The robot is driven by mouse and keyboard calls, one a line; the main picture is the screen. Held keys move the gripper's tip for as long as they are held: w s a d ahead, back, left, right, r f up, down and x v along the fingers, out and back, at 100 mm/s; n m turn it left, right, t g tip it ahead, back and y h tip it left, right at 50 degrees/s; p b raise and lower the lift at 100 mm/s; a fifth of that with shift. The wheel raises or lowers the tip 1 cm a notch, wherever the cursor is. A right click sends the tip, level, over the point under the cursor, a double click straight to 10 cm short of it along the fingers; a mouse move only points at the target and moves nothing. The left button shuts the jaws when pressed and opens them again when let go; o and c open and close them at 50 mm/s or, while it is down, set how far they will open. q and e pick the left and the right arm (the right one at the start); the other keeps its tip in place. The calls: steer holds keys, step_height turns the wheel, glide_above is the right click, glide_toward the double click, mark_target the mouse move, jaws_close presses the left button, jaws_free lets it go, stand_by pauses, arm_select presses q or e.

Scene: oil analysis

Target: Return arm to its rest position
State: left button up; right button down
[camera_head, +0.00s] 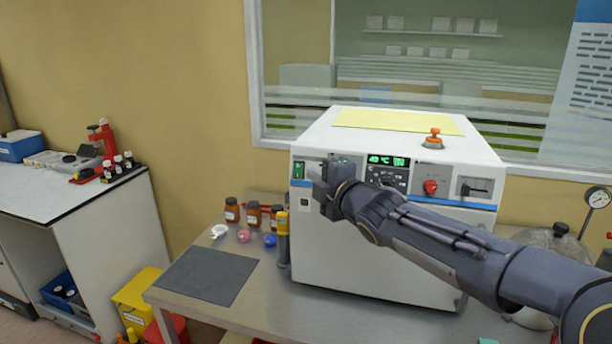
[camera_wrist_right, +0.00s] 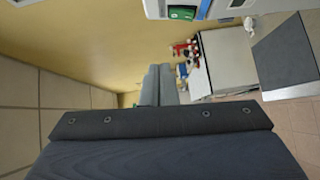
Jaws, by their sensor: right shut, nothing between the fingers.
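My right arm reaches in from the right in the head view. Its gripper (camera_head: 324,188) is held in the air in front of the upper left front of a white machine (camera_head: 360,265). The gripper is shut and empty. The machine has a lit display, a red knob and a green switch (camera_head: 299,169); the green switch also shows at the top of the right wrist view (camera_wrist_right: 182,13). The arm covers part of the machine's front. My left gripper is not in view.
Brown bottles (camera_head: 232,210), a white dish (camera_head: 219,231) and a yellow device (camera_head: 282,240) stand left of the machine. A dark mat (camera_head: 208,275) lies bare on the table. A pot-like metal vessel (camera_head: 552,243) with a gauge (camera_head: 599,199) is at right. A white side bench (camera_head: 60,195) stands at left.

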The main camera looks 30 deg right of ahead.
steer(key=shift+s+r, duration=0.15)
steer(key=shift+s, duration=0.45)
steer(key=s+a+f+m+g+y, duration=0.1)
steer(key=s+a+f+m+g, duration=0.3)
steer(key=s, duration=0.5)
steer(key=s+a+f+m+g+y, duration=0.2)
steer(key=s+a+f+m+g, duration=0.2)
steer(key=s+a+f+m, duration=0.3)
steer(key=s+a+f+m+g+y, duration=0.2)
steer(key=s+a+f+m, duration=0.4)
steer(key=s+f, duration=0.4)
steer(key=shift+s+f+m+g, duration=0.3)
steer(key=shift+f+m+g, duration=0.3)
steer(key=shift+f+g, duration=0.25)
